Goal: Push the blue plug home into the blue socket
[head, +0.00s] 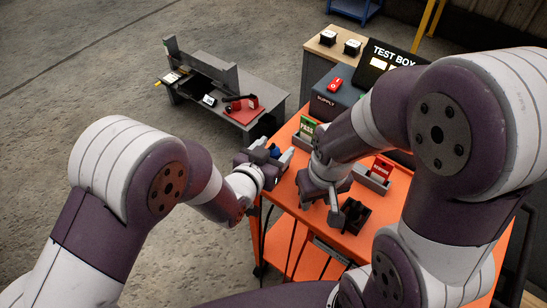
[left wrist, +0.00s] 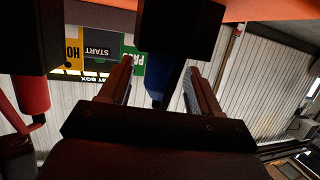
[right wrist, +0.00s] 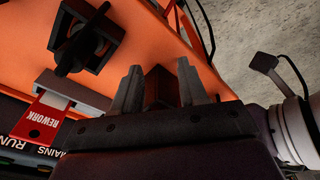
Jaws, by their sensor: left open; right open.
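A blue piece (left wrist: 156,88), which looks like the blue plug, shows between the fingers of my left gripper (left wrist: 160,85) in the left wrist view. It meets a dark block (left wrist: 180,30); how deep it sits there is hidden, and I cannot make out the blue socket. In the head view the blue piece (head: 275,152) is between the spread fingers of my left gripper (head: 273,155), at the orange cart's left edge. My right gripper (head: 335,207) is open over the cart, beside a black fixture (head: 355,214). A dark brown patch lies between its fingers in the right wrist view.
A red part (left wrist: 30,95) stands near the left gripper under another dark block. On the orange cart (head: 300,260) are a green PASS card (head: 307,125) and a red REWORK card (head: 381,168). The test box (head: 388,65) is behind. A grey bench (head: 225,85) stands apart.

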